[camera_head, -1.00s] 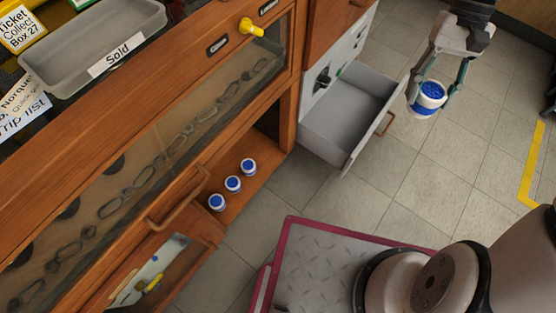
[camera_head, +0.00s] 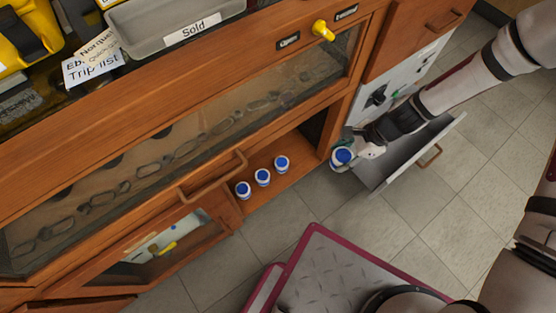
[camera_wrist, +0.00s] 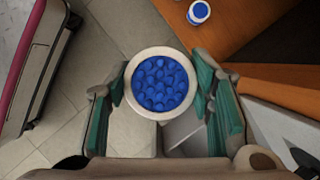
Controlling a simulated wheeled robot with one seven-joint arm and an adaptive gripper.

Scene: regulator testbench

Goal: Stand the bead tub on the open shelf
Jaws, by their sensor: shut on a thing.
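My gripper (camera_head: 349,159) is shut on the bead tub (camera_head: 341,157), a white round tub showing blue beads. In the wrist view the tub (camera_wrist: 160,113) sits between the two fingers (camera_wrist: 161,100), its blue beads facing the camera. The open shelf (camera_head: 285,185) is the low wooden bay under the glass-fronted case, to the left of the tub. Three similar white tubs with blue tops (camera_head: 263,177) stand in a row on it. The held tub is off the shelf's right end, near the open grey drawer. In the wrist view one shelf tub (camera_wrist: 199,12) shows at the top.
The grey drawer (camera_head: 412,153) stands pulled out right of the shelf, below or behind my arm. A glass-fronted compartment (camera_head: 155,250) lies left of the shelf. A wooden upright (camera_head: 343,108) borders the shelf's right side. Tiled floor (camera_head: 345,208) is clear in front.

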